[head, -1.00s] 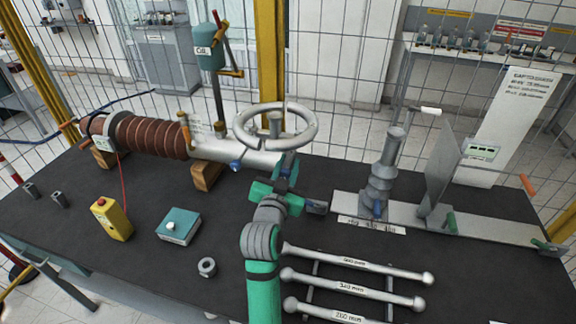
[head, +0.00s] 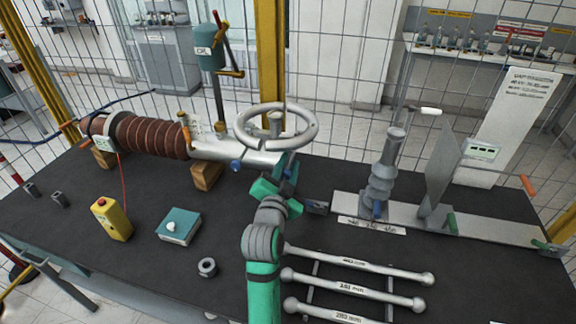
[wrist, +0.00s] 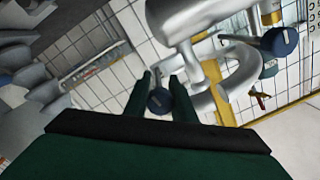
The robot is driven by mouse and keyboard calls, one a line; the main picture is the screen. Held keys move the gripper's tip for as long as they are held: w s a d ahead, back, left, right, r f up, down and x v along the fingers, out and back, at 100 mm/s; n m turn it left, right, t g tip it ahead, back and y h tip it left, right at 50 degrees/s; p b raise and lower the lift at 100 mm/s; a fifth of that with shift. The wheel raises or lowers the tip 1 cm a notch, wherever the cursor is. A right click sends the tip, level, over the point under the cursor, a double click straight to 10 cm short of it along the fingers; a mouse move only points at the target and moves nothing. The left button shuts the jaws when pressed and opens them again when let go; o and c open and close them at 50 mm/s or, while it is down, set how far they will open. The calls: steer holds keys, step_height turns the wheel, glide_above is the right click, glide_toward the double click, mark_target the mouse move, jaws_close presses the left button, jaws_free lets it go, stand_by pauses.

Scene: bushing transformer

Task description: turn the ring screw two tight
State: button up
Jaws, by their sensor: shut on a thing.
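My gripper (wrist: 163,82) is shut on a blue-headed ring screw (wrist: 160,101), with one finger on each side of its head. In the head view, my gripper (head: 288,163) is just below the right side of the grey ring (head: 243,137), and my wrist hides the held screw. A second blue-headed screw (wrist: 279,42) stands free at the right of the wrist view. It also shows in the head view (head: 235,166), on the left by the pipe. The grey ring also shows in the wrist view (wrist: 243,70). I see no numbers on the screws.
The brown ribbed bushing (head: 150,138) lies on wooden blocks at the left. A grey post (head: 380,180) on a metal plate stands to the right. Metal rods (head: 350,289) lie in front right. A yellow button box (head: 112,220) and a teal box (head: 179,226) stand front left.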

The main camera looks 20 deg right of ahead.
steer(key=o, duration=1)
steer(key=v, duration=1.1)
steer(key=shift+w, duration=0.15)
